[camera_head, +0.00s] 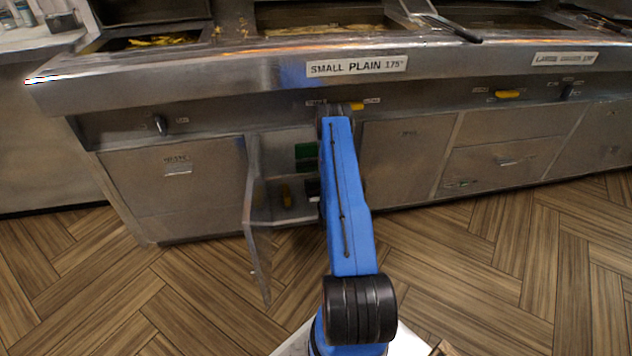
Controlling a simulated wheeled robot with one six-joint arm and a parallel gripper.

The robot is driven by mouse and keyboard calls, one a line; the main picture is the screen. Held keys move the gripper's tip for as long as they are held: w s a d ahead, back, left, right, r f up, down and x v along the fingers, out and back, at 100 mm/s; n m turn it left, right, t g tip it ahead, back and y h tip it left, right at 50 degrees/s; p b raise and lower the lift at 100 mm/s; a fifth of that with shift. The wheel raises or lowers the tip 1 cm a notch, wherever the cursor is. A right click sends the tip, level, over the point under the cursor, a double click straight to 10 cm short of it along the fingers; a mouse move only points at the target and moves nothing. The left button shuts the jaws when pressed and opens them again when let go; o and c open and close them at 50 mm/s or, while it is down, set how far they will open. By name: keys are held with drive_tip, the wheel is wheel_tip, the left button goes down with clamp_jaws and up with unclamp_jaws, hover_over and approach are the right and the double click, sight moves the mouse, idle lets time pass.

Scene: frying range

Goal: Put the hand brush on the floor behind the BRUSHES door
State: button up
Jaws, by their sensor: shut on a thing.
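One low cupboard door (256,215) stands open toward me, hinged at its left. Its label does not show, so I cannot tell whether it is the BRUSHES door. Behind it, a green thing (305,151) and a small yellow thing (287,195) show in the cupboard. My blue arm reaches to the range front and covers the cupboard's right part. My gripper is hidden behind the arm. A small dark shape (313,187) shows at the arm's left edge; I cannot tell what it is. I cannot make out a hand brush anywhere, on the floor (180,290) or elsewhere.
The steel range front with its shut doors (175,185) and drawers (510,155) runs across the view. Its upper ledge (220,65) overhangs the cupboards and carries a sign, SMALL PLAIN 175 (357,66). Yellow handles (508,94) show below the ledge. Wooden floor lies clear left and right.

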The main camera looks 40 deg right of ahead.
drive_tip(key=shift+f, duration=0.1)
drive_tip(key=o, duration=1.2)
drive_tip(key=shift+s, duration=0.1)
drive_tip(key=v, duration=1.2)
drive_tip(key=shift+d, duration=0.1)
